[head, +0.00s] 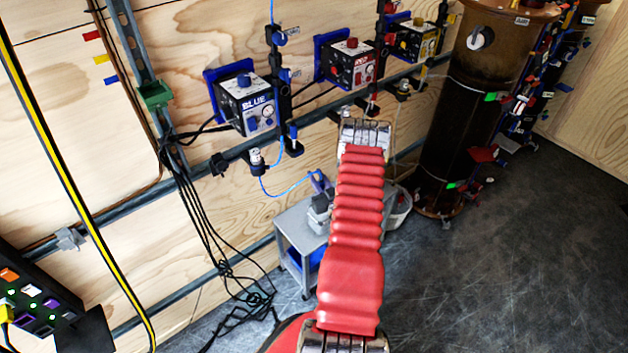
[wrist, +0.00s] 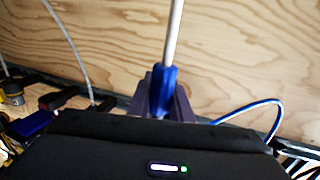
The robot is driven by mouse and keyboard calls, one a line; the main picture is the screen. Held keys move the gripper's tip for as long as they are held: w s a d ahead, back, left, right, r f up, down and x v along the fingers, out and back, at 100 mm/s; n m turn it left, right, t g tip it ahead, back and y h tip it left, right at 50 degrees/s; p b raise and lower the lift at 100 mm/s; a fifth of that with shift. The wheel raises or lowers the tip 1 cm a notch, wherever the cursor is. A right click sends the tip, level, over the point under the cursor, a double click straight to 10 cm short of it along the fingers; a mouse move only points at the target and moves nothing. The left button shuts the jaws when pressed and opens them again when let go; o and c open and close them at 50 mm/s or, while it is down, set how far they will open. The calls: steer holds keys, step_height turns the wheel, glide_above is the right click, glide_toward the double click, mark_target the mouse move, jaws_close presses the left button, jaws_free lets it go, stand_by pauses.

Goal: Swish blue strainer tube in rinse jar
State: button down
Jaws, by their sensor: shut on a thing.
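My gripper (wrist: 163,95) is shut on the blue strainer tube (wrist: 162,88) in the wrist view. The dark purple jaws sit on both sides of its blue body, and a pale thin rod rises from it, nearly upright. The tube's lower end is hidden behind the dark wrist housing. In the head view my gripper (head: 319,183) is left of my red arm, above a small grey cart (head: 298,230), and a blue hose runs to it from the wall. I cannot make out the rinse jar for certain, nor whether the tube is inside anything.
A white round container (head: 401,212) is partly hidden behind my arm. The blue-labelled pump box (head: 246,104) and a red one (head: 350,66) hang on the plywood wall. Black cables (head: 208,225) hang left of the cart. A large brown cylinder (head: 470,110) stands right; floor there is clear.

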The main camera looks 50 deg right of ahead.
steer(key=shift+s+d+r, duration=0.15)
steer(key=shift+d+r, duration=0.65)
steer(key=shift+r, duration=0.05)
steer(key=shift+a+f, duration=0.25)
steer(key=shift+f, duration=0.3)
steer(key=shift+a+f, duration=0.25)
steer(key=shift+f, duration=0.3)
steer(key=shift+r, duration=0.15)
steer(key=shift+d+r, duration=0.25)
steer(key=shift+r, duration=0.25)
steer(key=shift+d+r, duration=0.2)
steer(key=shift+r, duration=0.25)
